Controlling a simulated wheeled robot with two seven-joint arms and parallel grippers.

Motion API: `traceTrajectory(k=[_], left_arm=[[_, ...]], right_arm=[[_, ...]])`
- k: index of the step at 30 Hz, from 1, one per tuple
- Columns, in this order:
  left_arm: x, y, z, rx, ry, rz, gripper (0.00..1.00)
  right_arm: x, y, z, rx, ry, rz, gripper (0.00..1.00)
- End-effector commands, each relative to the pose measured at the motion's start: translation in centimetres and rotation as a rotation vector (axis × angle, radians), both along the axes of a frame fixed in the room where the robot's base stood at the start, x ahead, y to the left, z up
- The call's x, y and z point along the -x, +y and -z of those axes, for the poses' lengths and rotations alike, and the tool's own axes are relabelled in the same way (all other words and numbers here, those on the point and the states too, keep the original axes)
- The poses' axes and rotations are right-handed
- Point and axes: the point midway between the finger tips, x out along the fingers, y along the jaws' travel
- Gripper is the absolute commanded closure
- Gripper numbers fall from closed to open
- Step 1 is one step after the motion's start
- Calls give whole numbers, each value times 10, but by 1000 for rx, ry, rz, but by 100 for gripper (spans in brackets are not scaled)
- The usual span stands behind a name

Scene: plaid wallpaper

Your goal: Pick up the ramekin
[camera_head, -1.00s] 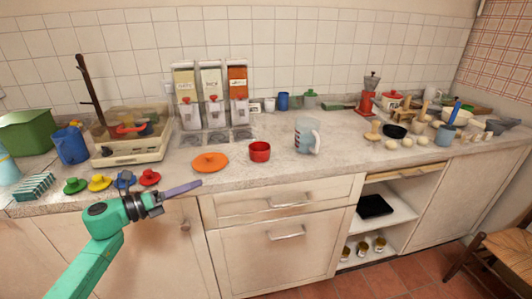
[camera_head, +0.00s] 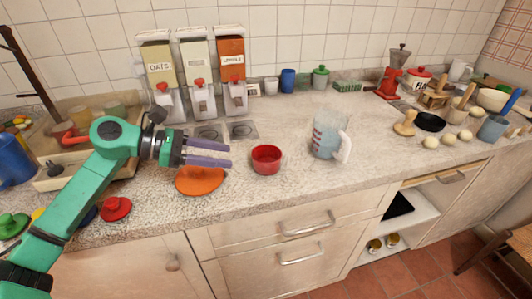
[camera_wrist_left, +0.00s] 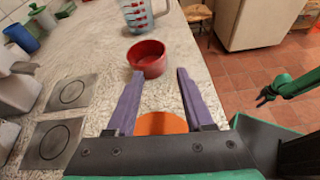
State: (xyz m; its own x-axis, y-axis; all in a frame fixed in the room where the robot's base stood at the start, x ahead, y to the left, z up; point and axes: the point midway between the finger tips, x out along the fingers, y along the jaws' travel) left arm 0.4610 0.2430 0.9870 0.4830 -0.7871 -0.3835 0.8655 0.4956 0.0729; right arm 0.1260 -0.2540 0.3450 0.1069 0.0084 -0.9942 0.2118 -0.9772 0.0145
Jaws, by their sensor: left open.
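The ramekin, a small red round dish (camera_head: 266,162), stands upright on the speckled counter, left of the measuring jug. My left gripper (camera_head: 231,155) is open and empty, its purple fingers pointing right toward the ramekin, a short way to its left. In the left wrist view the ramekin (camera_wrist_left: 147,62) sits just beyond the open fingertips, closer to the left finger's tip; I cannot tell if they touch. My right gripper (camera_wrist_left: 264,97) shows small at the right of the left wrist view, away from the counter; its opening is unclear.
An orange lid (camera_head: 200,181) lies below my left gripper. Three dispensers (camera_head: 197,75) stand behind. The counter in front of the ramekin is clear.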

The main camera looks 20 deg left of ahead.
Motion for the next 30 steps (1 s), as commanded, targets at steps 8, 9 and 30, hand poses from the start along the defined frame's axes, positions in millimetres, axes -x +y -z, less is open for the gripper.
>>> traceTrajectory(k=[8,9,30], left_arm=[[-33,-52,19,7,-1,-2,48],[-34,-55,22,6,0,-2,48],[-60,-98,47,3,1,-3,100]], right_arm=[[23,-10,-30,15,37,-2,50],[22,-10,-31,15,35,-2,50],[10,-1,-55,2,16,1,50]])
